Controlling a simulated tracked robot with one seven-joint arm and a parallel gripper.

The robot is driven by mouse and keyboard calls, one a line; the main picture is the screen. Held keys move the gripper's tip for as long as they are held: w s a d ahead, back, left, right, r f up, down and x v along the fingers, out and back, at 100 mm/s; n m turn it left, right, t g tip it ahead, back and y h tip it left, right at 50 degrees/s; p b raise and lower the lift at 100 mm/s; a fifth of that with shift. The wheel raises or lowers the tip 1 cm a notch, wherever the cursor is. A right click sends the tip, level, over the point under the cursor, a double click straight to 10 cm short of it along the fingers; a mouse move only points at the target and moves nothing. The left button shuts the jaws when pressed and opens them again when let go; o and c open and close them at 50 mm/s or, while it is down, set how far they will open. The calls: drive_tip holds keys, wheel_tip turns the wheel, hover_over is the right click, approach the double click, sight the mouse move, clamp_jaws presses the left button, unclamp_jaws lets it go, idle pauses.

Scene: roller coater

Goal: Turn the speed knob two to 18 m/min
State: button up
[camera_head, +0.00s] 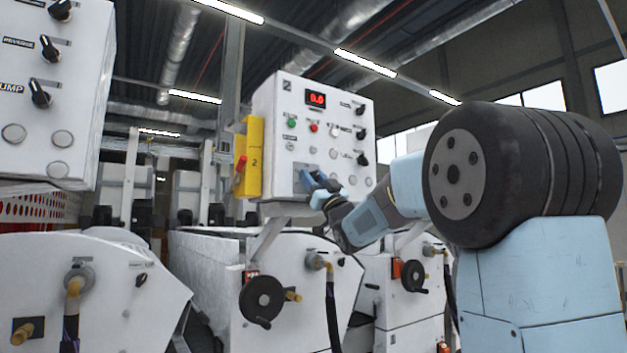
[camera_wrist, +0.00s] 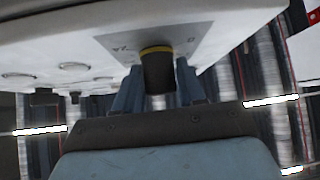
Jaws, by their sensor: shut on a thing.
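The control box (camera_head: 276,150) is a white panel with a red display (camera_head: 316,99) that seems to read 0.0. A speed knob (camera_wrist: 157,72), dark with a yellow ring at its base, sits on a grey label plate (camera_wrist: 190,45) in the wrist view. My gripper (camera_wrist: 157,88) has its two blue fingers on either side of this knob and is shut on it. In the head view my gripper (camera_head: 316,186) reaches the lower left of the control box, and the knob is hidden behind it. I cannot read the knob's pointer or which speed it marks.
Another panel (camera_head: 50,110) is at the upper left. Machine housings with black handwheels (camera_head: 262,300) stand below my arm.

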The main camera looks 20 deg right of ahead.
drive_tip(key=shift+n+g+y, duration=1.5)
drive_tip(key=shift+n+y, duration=0.6)
drive_tip(key=shift+n, duration=0.6)
drive_tip(key=o, duration=1)
drive_tip(key=shift+c, duration=0.2)
drive_tip(key=v, duration=1.4)
drive_tip(key=shift+w, duration=0.1)
